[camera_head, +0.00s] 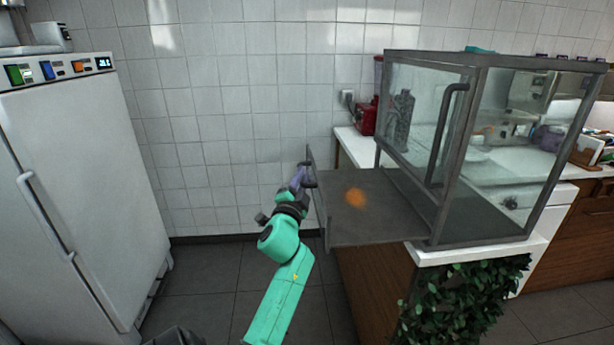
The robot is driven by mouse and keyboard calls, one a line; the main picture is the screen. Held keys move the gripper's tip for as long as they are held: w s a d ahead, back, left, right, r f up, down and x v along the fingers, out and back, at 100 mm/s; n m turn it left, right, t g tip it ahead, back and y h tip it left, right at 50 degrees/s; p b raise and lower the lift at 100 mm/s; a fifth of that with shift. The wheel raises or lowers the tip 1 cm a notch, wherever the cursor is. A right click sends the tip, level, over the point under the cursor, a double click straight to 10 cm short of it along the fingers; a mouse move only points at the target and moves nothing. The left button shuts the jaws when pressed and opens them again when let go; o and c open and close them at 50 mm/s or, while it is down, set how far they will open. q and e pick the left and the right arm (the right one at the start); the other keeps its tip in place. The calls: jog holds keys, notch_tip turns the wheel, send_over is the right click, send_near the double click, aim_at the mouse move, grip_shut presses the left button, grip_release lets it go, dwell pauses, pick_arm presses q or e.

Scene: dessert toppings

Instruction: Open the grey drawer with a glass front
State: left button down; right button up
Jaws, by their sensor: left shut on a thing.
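The grey drawer (385,222) sticks out to the left from the base of a glass display case (490,130). Its flat tray shows from above, and an orange round thing (355,198) lies on it. The drawer's front panel (319,205) is seen nearly edge-on, so its glass does not show clearly. My left gripper (301,178), on a green arm, is shut at the outer side of this front panel. It appears to hold the drawer's handle, which the fingers mostly hide. My right gripper is not in view.
The case has a dark vertical handle (447,130) on its glass side and stands on a white counter (442,251). A leafy plant (465,300) hangs below. A white fridge (80,190) stands at left. The floor (215,275) between fridge and drawer is free.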

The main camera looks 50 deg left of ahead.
pick_arm(q)
jog(key=shift+r, duration=0.2)
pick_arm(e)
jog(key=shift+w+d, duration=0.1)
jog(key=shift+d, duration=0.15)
pick_arm(q)
jog(key=c, duration=1)
grip_release()
jog(key=shift+o, duration=0.8)
jog(key=shift+w+a+f, duration=0.1)
jog(key=shift+a+f, duration=0.05)
jog(key=shift+f, duration=0.05)
jog(key=b+v, duration=0.2)
jog(key=v, duration=1.2)
jog(key=shift+s, duration=0.3)
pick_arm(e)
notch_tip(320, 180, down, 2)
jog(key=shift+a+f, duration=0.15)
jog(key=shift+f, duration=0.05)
